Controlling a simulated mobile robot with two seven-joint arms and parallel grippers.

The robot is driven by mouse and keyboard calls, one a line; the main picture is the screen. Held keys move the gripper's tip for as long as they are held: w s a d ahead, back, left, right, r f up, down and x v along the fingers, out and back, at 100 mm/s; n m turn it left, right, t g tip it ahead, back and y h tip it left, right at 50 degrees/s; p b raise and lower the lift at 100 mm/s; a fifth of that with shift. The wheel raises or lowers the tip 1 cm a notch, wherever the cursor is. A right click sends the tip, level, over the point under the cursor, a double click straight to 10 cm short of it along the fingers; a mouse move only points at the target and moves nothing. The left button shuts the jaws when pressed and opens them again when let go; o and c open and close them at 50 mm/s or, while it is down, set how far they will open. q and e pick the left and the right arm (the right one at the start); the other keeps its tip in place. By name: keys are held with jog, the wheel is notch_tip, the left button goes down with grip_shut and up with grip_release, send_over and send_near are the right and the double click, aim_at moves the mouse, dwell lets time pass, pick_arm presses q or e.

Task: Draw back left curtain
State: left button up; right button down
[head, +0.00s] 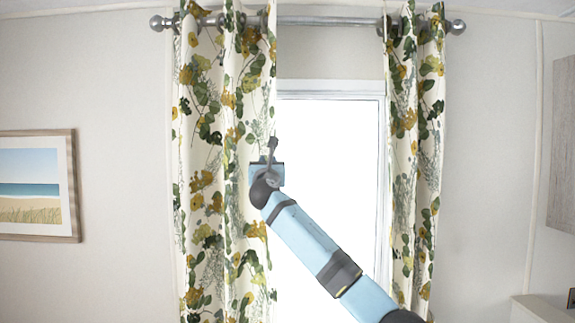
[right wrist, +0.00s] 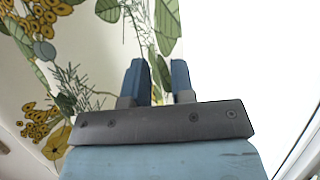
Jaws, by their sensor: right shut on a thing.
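The left curtain (head: 210,120) is cream with green leaves and yellow flowers. It hangs from the rod on the left side of the window, gathered in folds, with its right edge by the glass. My right gripper (head: 271,148) is at that right edge, about halfway up the visible curtain. In the right wrist view, the two blue fingers of the gripper (right wrist: 160,80) are shut on the edge of the curtain (right wrist: 95,45), with cloth between them. My left gripper is out of view.
A metal rod (head: 325,21) runs above the bright window (head: 325,150). The right curtain (head: 404,150) hangs bunched at the window's right side, and my right arm crosses its lower part. A framed beach picture (head: 75,185) is on the left wall.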

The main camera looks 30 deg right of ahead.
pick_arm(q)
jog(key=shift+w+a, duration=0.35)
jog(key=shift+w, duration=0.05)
pick_arm(e)
jog(key=w+a, duration=0.5)
jog(key=a, duration=0.3)
jog(key=shift+w+a, duration=0.15)
jog(key=shift+a, duration=0.25)
jog(key=c, duration=1)
grip_release()
jog(key=shift+o, duration=0.2)
